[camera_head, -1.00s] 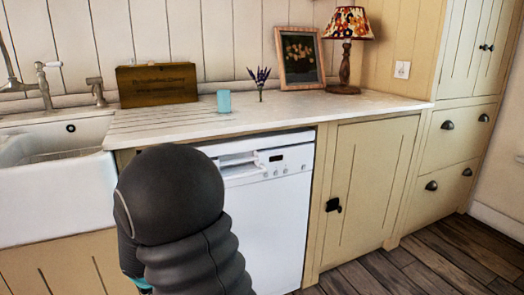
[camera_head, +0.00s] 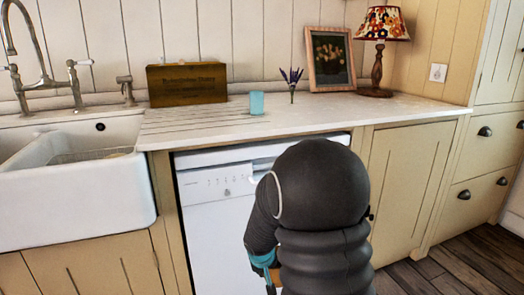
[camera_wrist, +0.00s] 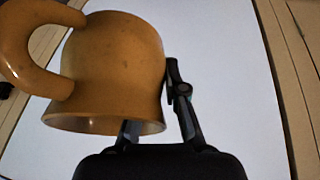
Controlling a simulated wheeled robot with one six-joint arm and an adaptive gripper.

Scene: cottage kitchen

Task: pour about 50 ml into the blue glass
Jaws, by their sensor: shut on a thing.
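The blue glass (camera_head: 257,103) stands upright on the white counter, near the front of the wooden box's right end. My gripper (camera_wrist: 158,108) is shut on the wall of an orange-brown mug (camera_wrist: 115,65) in the wrist view. One finger lies outside the wall; the other passes under the rim, apparently inside. The mug's handle points left, away from the fingers. Its contents are hidden. In the head view my dark arm hides most of the gripper, low in front of the dishwasher and well away from the glass. A small orange patch there may be the mug.
A wooden box (camera_head: 187,84), a small vase of lavender (camera_head: 292,88), a picture frame (camera_head: 331,60) and a lamp (camera_head: 378,70) stand along the counter's back. The sink (camera_head: 75,180) is left. The dishwasher (camera_head: 215,210) is below the counter. The counter front near the glass is clear.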

